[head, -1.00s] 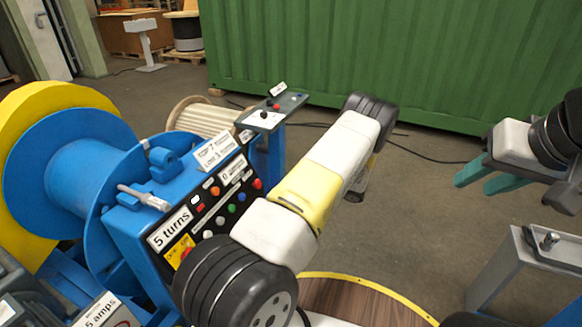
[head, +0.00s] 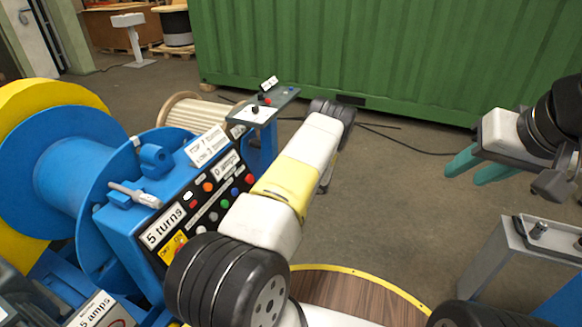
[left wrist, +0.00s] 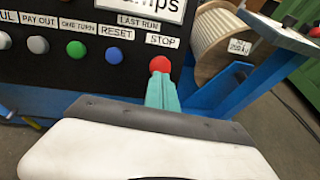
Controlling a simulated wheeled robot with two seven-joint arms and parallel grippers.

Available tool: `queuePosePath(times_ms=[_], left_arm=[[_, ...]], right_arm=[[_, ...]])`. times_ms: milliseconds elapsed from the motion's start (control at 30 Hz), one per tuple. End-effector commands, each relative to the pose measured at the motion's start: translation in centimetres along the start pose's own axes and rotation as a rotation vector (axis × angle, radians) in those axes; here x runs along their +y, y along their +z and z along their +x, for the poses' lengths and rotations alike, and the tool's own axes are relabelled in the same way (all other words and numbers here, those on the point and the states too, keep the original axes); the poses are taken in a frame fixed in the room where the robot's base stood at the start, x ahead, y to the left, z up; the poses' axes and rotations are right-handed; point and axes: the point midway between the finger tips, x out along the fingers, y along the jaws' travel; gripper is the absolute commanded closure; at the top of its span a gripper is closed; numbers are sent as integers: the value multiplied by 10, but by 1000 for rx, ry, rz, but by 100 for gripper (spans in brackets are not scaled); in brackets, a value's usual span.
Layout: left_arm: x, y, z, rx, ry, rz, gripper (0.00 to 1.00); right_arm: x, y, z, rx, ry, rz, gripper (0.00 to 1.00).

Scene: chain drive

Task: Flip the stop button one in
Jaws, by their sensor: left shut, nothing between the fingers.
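The stop button is a red round button (left wrist: 160,64) under a STOP label on a dark panel. In the head view it is the red button (head: 249,179) at the panel's right end. My left gripper (left wrist: 162,84) has its teal fingers shut together, with nothing between them. Its tips are at the lower edge of the stop button in the left wrist view; I cannot tell whether they touch it. In the head view my left arm hides this gripper. My right gripper (head: 463,177) is open and empty at the right, away from the panel.
Blue (left wrist: 113,57), green (left wrist: 76,50) and grey (left wrist: 38,45) buttons sit left of the stop button. A wooden spool (head: 190,112) and a small pedestal panel (head: 251,114) stand behind. A grey metal stand (head: 500,250) is below my right gripper.

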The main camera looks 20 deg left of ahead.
Motion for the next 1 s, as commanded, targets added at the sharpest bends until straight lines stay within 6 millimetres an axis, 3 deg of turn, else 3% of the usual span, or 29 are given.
queuePosePath(times_ms=[100,233,700,1000], left_arm=[[1,0,20,-1,2,-1,100],[0,0,33,-1,0,0,100],[0,0,40,-1,0,0,100],[3,-1,63,0,2,1,100]], right_arm=[[0,0,0,0,0,0,64],[0,0,0,0,0,0,64],[0,0,0,0,0,0,64],[0,0,0,0,0,0,64]])
